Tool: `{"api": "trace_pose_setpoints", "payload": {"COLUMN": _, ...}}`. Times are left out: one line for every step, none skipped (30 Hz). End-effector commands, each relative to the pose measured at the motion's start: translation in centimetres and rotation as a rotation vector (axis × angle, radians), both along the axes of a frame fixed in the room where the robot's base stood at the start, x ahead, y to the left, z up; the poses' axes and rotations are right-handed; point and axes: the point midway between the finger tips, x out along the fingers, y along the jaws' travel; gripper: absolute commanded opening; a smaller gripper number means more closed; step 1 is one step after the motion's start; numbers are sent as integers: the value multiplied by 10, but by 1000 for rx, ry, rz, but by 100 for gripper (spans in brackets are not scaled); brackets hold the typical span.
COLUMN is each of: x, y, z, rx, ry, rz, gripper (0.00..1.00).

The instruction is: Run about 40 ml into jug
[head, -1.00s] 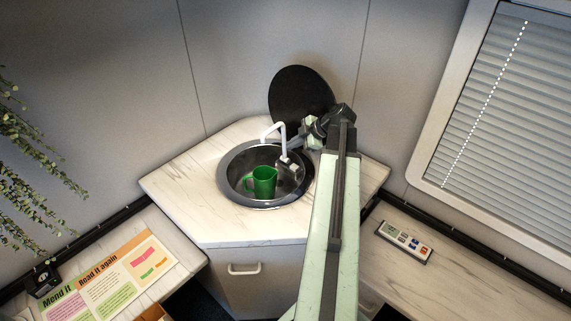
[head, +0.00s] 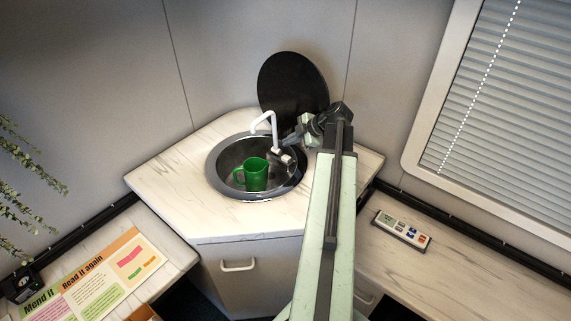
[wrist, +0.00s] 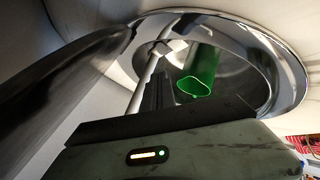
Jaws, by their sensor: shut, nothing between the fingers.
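A green jug (head: 255,174) with a handle on its left stands in the round steel sink (head: 213,172). It also shows in the wrist view (wrist: 203,72). In the wrist view the white tap (wrist: 147,78) rises left of the jug. My gripper (head: 285,154) is shut and empty, close to the tap's end at the sink's right side. I cannot tell whether it touches the tap. No water stream is visible.
A black round lid (head: 293,82) leans upright behind the sink. The marbled corner counter (head: 165,185) is clear left of the sink. A grey device with buttons (head: 401,229) lies on the right counter, and a printed sheet (head: 95,280) on the left one.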

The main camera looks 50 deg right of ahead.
Motion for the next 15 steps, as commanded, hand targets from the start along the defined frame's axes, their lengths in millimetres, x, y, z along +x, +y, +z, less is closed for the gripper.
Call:
{"api": "trace_pose_setpoints", "payload": {"x": 0, "y": 0, "z": -17, "rx": 0, "ry": 0, "rz": 0, "gripper": 0}}
{"api": "trace_pose_setpoints", "payload": {"x": 0, "y": 0, "z": -21, "rx": 0, "ry": 0, "rz": 0, "gripper": 0}}
{"api": "trace_pose_setpoints", "payload": {"x": 0, "y": 0, "z": -27, "rx": 0, "ry": 0, "rz": 0, "gripper": 0}}
{"api": "trace_pose_setpoints", "payload": {"x": 0, "y": 0, "z": -30, "rx": 0, "ry": 0, "rz": 0, "gripper": 0}}
{"api": "trace_pose_setpoints", "payload": {"x": 0, "y": 0, "z": -33, "rx": 0, "ry": 0, "rz": 0, "gripper": 0}}
{"api": "trace_pose_setpoints", "payload": {"x": 0, "y": 0, "z": -37, "rx": 0, "ry": 0, "rz": 0, "gripper": 0}}
{"api": "trace_pose_setpoints", "payload": {"x": 0, "y": 0, "z": -38, "rx": 0, "ry": 1, "rz": 1, "gripper": 0}}
{"api": "trace_pose_setpoints", "payload": {"x": 0, "y": 0, "z": -40, "rx": 0, "ry": 1, "rz": 1, "gripper": 0}}
{"api": "trace_pose_setpoints", "payload": {"x": 0, "y": 1, "z": -41, "rx": 0, "ry": 1, "rz": 1, "gripper": 0}}
{"api": "trace_pose_setpoints", "payload": {"x": 0, "y": 1, "z": -41, "rx": 0, "ry": 0, "rz": 2, "gripper": 0}}
{"api": "trace_pose_setpoints", "payload": {"x": 1, "y": 1, "z": -41, "rx": 0, "ry": 0, "rz": 2, "gripper": 0}}
{"api": "trace_pose_setpoints", "payload": {"x": 1, "y": 1, "z": -40, "rx": 0, "ry": 0, "rz": 2, "gripper": 0}}
{"api": "trace_pose_setpoints", "payload": {"x": 1, "y": 1, "z": -40, "rx": 0, "ry": 0, "rz": 2, "gripper": 0}}
{"api": "trace_pose_setpoints", "payload": {"x": 1, "y": 1, "z": -39, "rx": 0, "ry": 0, "rz": 2, "gripper": 0}}
{"api": "trace_pose_setpoints", "payload": {"x": 1, "y": 1, "z": -39, "rx": 0, "ry": 0, "rz": 2, "gripper": 0}}
